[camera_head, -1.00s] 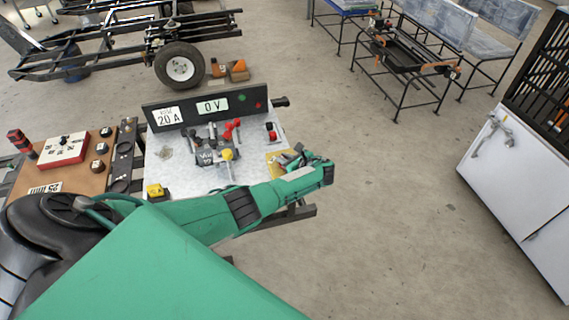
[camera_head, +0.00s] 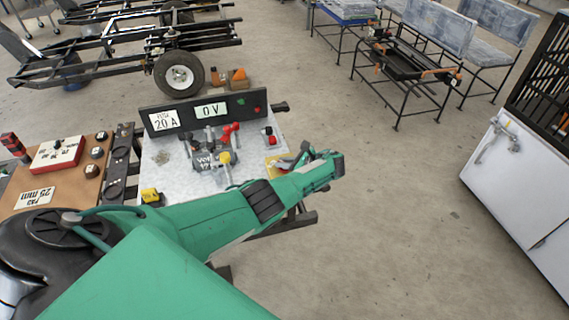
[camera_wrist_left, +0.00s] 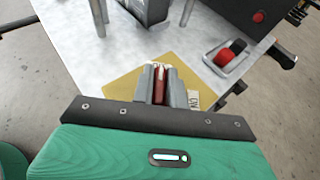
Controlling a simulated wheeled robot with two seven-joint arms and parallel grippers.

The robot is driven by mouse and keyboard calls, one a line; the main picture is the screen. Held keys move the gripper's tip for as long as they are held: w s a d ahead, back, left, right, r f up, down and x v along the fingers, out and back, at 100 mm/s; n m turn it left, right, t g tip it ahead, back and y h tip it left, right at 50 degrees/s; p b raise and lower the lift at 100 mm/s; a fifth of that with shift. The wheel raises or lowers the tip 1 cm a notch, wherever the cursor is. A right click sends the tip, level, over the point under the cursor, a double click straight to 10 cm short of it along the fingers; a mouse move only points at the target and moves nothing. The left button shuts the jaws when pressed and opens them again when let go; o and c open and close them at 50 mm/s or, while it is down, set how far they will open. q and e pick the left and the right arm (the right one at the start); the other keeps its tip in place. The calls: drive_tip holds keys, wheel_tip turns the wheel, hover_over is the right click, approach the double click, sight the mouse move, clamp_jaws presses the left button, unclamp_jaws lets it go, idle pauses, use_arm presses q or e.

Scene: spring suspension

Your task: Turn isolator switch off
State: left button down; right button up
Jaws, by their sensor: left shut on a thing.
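In the left wrist view, a red handle (camera_wrist_left: 159,86) stands over a yellow plate (camera_wrist_left: 124,84) on the light bench top. I take it to be the isolator switch. My left gripper (camera_wrist_left: 160,82) has its grey fingers closed around it, one on each side. A small white label (camera_wrist_left: 194,98) sits beside the fingers; its letters are hard to read. In the head view, my left gripper (camera_head: 299,157) is at the bench's right edge, over the yellow plate (camera_head: 273,163). The handle is hidden there. My right gripper is not in view.
A black panel (camera_head: 190,107) reading 20 A and 0 V stands at the back of the bench. The floor to the right is clear up to a white cabinet (camera_head: 520,180).

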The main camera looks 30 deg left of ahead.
use_arm(q)
drive_tip(key=c, duration=1.4)
unclamp_jaws()
drive_tip(key=v, duration=1.3)
drive_tip(key=shift+d, duration=0.35)
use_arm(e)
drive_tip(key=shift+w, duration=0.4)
use_arm(q)
drive_tip(key=shift+w+r, duration=0.1)
drive_tip(key=shift+r, duration=0.05)
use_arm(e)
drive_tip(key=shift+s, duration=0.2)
